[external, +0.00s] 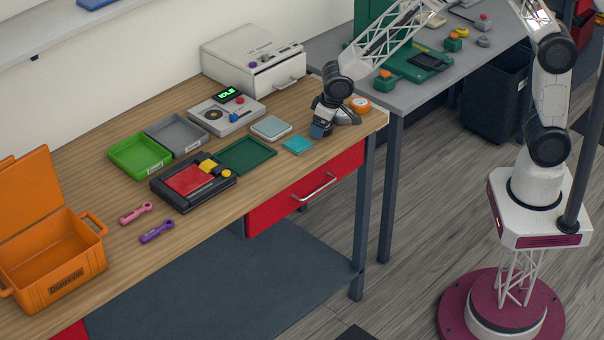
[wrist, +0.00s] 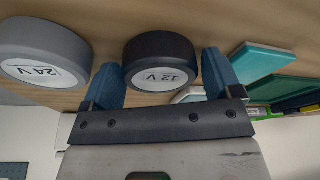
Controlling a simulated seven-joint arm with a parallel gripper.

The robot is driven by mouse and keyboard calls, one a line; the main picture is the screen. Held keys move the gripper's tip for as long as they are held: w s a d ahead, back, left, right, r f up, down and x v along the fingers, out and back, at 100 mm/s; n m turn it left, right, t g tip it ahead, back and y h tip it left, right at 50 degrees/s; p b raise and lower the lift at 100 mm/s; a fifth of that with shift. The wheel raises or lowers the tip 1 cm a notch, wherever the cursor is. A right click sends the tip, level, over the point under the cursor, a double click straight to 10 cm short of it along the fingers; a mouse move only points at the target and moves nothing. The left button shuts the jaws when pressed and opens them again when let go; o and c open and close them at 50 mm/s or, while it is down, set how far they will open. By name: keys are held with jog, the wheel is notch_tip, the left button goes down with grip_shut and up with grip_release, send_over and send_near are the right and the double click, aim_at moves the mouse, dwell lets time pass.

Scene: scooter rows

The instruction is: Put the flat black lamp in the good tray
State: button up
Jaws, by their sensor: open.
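A flat black round piece marked 12 V, which looks like the black lamp (wrist: 160,60), stands between my gripper's two blue fingers in the wrist view. My gripper (external: 321,130) is open and low over the wooden table's right end. Whether the fingers touch the lamp I cannot tell. In the external view my gripper mostly hides it. A green tray (external: 140,154) and a grey tray (external: 176,135) lie side by side toward the back wall, both apparently empty. Their labels are too small to read, so I cannot tell which is the good tray.
A grey round piece marked 24 V (wrist: 42,52) stands close beside the black one. An orange round lamp (external: 359,104) is near the table's right end. A teal square (external: 298,145), a pale square unit (external: 271,128), a dark green mat (external: 247,154) and a black-and-red device (external: 190,180) lie left of my gripper.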

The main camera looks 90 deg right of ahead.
dwell(0.5)
jog(key=c, duration=0.8)
jog(key=shift+r, duration=0.2)
jog(key=shift+r, duration=0.55)
notch_tip(320, 180, up, 2)
jog(key=shift+r, duration=0.1)
jog(key=s+a+r, duration=0.1)
jog(key=s, duration=1.5)
jog(key=shift+a+r, duration=0.15)
jog(key=shift+a, duration=0.2)
